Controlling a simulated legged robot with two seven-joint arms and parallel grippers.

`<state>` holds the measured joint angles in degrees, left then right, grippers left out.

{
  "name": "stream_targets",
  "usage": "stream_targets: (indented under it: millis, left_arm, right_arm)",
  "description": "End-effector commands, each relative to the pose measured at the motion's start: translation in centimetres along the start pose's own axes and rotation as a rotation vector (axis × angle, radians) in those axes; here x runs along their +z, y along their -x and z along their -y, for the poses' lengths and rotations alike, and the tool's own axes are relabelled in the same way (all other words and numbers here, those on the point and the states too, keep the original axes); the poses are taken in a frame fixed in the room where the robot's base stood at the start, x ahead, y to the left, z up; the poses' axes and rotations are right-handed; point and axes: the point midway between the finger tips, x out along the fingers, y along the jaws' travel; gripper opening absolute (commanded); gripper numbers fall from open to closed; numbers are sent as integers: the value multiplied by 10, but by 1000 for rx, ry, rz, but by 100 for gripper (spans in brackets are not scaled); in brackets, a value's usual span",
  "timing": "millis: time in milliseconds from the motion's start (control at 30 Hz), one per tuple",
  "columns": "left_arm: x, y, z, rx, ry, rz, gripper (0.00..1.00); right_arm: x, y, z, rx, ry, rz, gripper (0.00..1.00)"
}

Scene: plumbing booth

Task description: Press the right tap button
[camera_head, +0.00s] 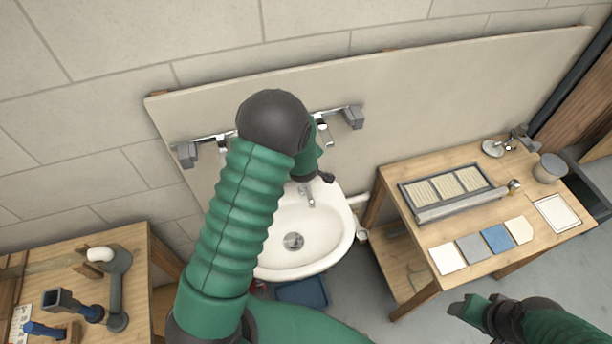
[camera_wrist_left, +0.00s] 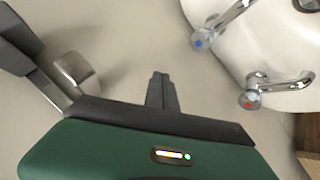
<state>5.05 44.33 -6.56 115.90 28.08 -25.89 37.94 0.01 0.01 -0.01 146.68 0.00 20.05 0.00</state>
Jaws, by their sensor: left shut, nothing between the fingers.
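The white sink (camera_head: 325,240) stands against the wall panel, partly hidden by my left arm. A chrome tap (camera_head: 307,194) shows at its back edge. The left wrist view shows two chrome taps, one with a blue-marked button (camera_wrist_left: 201,39) and one with a red-marked button (camera_wrist_left: 250,100). My left gripper (camera_head: 326,177) is just above the sink's back edge, close to the visible tap. In the left wrist view its dark fingers (camera_wrist_left: 162,90) are shut and empty, apart from both buttons. My right gripper (camera_head: 466,308) is low at the right, its opening unclear.
A chrome rail with grey end blocks (camera_head: 353,117) runs along the panel (camera_head: 420,100) behind my left arm. A wooden table (camera_head: 400,180) with tile samples and a tray stands right. Another bench (camera_head: 135,240) with pipe parts stands left.

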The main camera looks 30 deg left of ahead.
Motion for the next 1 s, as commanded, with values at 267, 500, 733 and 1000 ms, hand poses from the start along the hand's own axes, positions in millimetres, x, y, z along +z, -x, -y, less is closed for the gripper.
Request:
stream_targets:
  millis: [267,500,733,1000]
  left_arm:
    - [18,-25,18,-1,-2,1,0]
    - [37,-50,37,-1,-1,2,0]
    - [44,-60,44,0,-1,1,0]
    - [43,-59,43,0,-2,1,0]
  right_arm:
    - [6,-26,0,0,0,0,59]
    - [13,-54,0,0,0,0,59]
    - [15,-65,0,0,0,0,59]
    - [15,-63,0,0,0,0,59]
